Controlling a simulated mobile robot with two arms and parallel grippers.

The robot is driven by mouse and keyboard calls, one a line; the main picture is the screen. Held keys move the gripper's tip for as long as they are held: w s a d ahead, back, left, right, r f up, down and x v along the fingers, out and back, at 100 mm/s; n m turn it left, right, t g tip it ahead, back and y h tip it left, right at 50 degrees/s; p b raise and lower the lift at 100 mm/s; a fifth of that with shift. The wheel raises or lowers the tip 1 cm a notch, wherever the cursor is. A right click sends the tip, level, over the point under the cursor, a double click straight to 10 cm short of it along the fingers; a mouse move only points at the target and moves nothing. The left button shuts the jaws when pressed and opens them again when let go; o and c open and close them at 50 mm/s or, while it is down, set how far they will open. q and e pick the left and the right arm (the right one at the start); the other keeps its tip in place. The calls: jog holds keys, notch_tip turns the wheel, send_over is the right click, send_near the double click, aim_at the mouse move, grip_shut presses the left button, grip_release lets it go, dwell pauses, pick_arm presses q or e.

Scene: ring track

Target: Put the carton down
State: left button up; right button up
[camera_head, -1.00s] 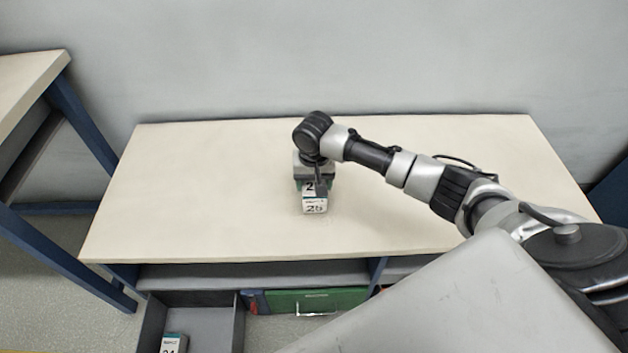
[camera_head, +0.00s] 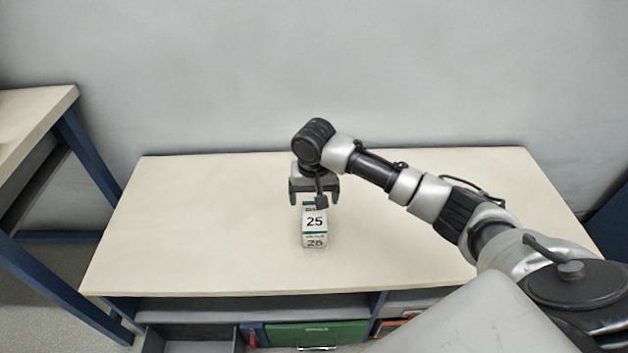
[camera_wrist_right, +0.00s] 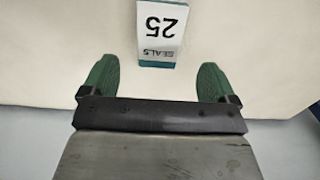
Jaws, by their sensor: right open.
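The carton (camera_head: 315,222) is a small white box with a teal band and the number 25, standing on the pale tabletop (camera_head: 200,220). It also shows in the right wrist view (camera_wrist_right: 161,30), between and just beyond the two green fingertips. My right gripper (camera_head: 314,197) is open above and behind the carton, with its fingers apart. The wrist view shows the same open gripper (camera_wrist_right: 158,80) with clear gaps on both sides of the carton. My left gripper is not in view.
A second table (camera_head: 40,105) with blue legs stands at the left. Under the front edge are a shelf, an open grey drawer (camera_head: 195,347) and a green box (camera_head: 318,334). A plain wall is behind. The tabletop left of the carton is clear.

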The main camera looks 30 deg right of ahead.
aim_at(314, 216)
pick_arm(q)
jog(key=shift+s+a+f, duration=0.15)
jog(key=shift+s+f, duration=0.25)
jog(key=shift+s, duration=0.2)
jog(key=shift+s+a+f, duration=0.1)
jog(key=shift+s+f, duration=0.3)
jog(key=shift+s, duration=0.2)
pick_arm(e)
jog(key=shift+r, duration=2.1)
